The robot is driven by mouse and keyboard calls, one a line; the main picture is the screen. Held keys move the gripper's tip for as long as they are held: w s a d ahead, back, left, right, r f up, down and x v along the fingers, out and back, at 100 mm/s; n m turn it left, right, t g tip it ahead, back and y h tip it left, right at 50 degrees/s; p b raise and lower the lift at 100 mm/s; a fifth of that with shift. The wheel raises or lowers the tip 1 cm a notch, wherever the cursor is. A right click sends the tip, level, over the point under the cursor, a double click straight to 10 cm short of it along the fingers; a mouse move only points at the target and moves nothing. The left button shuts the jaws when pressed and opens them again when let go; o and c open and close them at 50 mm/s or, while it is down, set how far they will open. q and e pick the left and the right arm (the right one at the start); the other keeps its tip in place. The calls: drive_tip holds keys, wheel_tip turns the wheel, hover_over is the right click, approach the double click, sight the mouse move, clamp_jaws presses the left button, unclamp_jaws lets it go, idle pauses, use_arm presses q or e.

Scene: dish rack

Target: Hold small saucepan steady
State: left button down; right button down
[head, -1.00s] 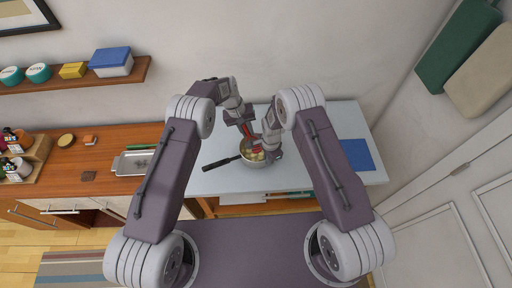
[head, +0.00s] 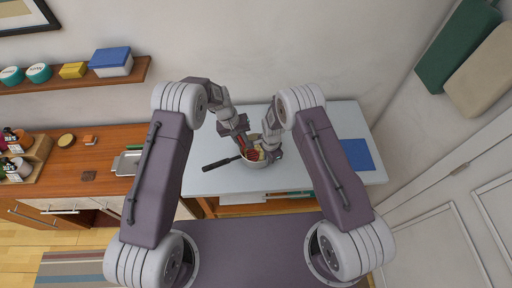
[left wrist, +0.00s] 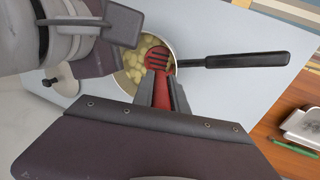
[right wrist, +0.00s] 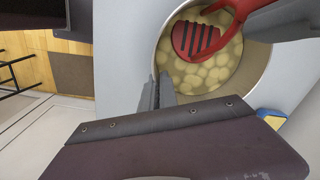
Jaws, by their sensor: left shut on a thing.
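The small saucepan (head: 256,162) stands on the pale worktop, with pale round pieces inside. Its black handle (left wrist: 250,60) points left in the head view. My right gripper (right wrist: 157,90) is at the pan's rim, one finger on each side of the wall, and looks shut on it. My left gripper (left wrist: 160,92) is shut on a red slotted utensil (left wrist: 157,60). The utensil's head (right wrist: 195,38) is over or among the pieces inside the pan; I cannot tell how deep. In the head view, my grippers partly hide the pan's far and right sides.
A metal tray (head: 127,163) sits on the wooden counter at left. A wall stands behind, with a shelf (head: 75,84) at upper left.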

use_arm(q)
drive_tip(key=d, duration=0.1)
drive_tip(key=d+r, duration=0.1)
drive_tip(key=d, duration=0.1)
drive_tip(key=w+d, duration=0.1)
drive_tip(key=d, duration=0.1)
drive_tip(key=shift+d+r, duration=0.25)
drive_tip(key=shift+r, duration=0.05)
drive_tip(key=w+a, duration=0.1)
drive_tip(key=w, duration=0.1)
drive_tip(key=w+a, duration=0.1)
drive_tip(key=a, duration=0.1)
drive_tip(key=shift+w+r, duration=0.15)
drive_tip(key=shift+w, duration=0.25)
